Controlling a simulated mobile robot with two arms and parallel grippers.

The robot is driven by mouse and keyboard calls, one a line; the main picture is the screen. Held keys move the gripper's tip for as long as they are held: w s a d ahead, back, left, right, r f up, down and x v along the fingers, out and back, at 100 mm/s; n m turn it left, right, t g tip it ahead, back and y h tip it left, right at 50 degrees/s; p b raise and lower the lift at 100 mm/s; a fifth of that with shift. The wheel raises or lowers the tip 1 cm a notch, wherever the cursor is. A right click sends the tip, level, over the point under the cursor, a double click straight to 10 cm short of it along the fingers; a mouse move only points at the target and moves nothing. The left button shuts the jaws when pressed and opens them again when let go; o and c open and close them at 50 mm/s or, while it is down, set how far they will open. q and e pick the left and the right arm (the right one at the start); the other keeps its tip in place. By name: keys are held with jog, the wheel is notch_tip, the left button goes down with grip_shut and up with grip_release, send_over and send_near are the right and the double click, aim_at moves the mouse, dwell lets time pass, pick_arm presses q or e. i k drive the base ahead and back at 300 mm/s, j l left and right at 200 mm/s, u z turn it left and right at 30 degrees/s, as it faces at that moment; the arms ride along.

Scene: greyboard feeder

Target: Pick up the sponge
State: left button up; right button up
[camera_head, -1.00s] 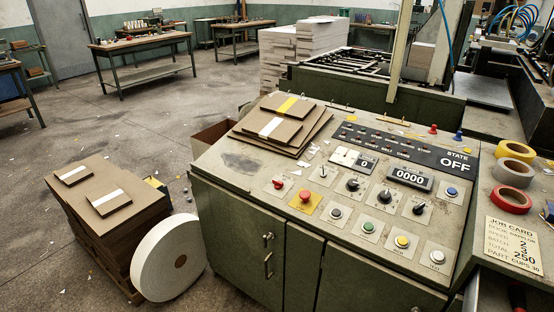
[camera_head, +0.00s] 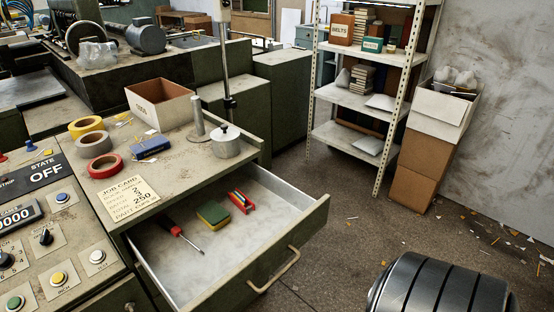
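The sponge (camera_head: 213,214), yellow with a green side, lies in the open drawer (camera_head: 283,211) below the worktop. A red item (camera_head: 242,201) lies just to its right, and a red-handled screwdriver (camera_head: 181,235) lies to its left. Neither of my grippers shows in the head view. A dark, rounded, ribbed shape that I cannot identify for sure fills part of the bottom right.
The worktop above the drawer holds tape rolls (camera_head: 94,145), a job card (camera_head: 130,196), an open cardboard box (camera_head: 160,103) and a metal pot (camera_head: 226,142). The control panel (camera_head: 60,235) is at left. Shelves (camera_head: 357,101) stand behind. The floor right of the drawer is mostly clear.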

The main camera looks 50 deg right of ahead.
aim_at(213, 215)
jog(key=z, duration=1)
